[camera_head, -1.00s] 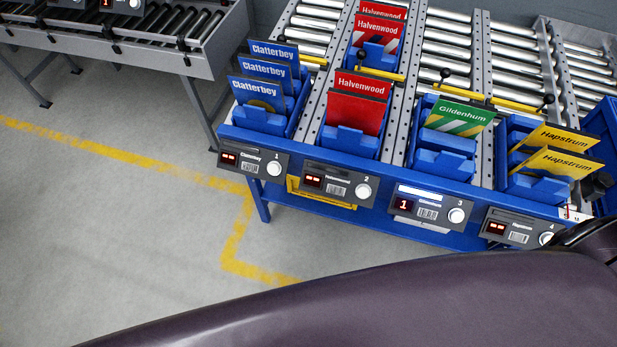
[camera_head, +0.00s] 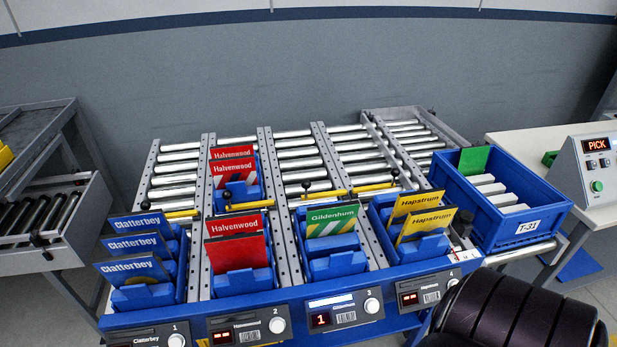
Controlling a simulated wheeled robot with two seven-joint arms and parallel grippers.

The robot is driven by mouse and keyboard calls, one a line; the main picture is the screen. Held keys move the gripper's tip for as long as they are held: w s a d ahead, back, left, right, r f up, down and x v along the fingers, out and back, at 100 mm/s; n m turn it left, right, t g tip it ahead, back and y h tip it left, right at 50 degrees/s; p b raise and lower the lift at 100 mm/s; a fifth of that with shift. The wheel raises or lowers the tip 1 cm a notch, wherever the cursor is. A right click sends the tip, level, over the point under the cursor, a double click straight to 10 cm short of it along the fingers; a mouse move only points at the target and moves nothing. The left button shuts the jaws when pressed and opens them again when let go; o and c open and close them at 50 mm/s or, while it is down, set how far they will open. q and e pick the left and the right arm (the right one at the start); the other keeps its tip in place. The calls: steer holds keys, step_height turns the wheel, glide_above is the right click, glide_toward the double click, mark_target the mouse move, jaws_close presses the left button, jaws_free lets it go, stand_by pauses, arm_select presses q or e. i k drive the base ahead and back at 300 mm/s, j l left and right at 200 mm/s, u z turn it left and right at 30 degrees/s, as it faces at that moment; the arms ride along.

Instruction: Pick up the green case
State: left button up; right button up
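The green case (camera_head: 333,221), labelled Gildenhum with striped green and white below, stands tilted in a blue holder (camera_head: 338,264) in lane 3 of the roller rack. The holder hides its lower part. The lane 3 display (camera_head: 321,320) is lit with a red 1. Another green piece (camera_head: 475,160) stands at the back left of the blue tote (camera_head: 527,228) marked T-31, beside several whitish blocks. A dark ribbed part of my own body shows at the bottom right. Neither of my grippers is in view.
Red Halvenwood cases (camera_head: 237,251) fill lane 2, blue Clatterbey cases (camera_head: 133,269) lane 1, yellow Hapstrum cases (camera_head: 428,222) lane 4. A white table (camera_head: 515,140) with a PICK console (camera_head: 594,168) stands right. A grey roller conveyor (camera_head: 40,225) stands left.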

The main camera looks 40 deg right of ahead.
mark_target(334, 219)
steer(key=z, duration=2.25)
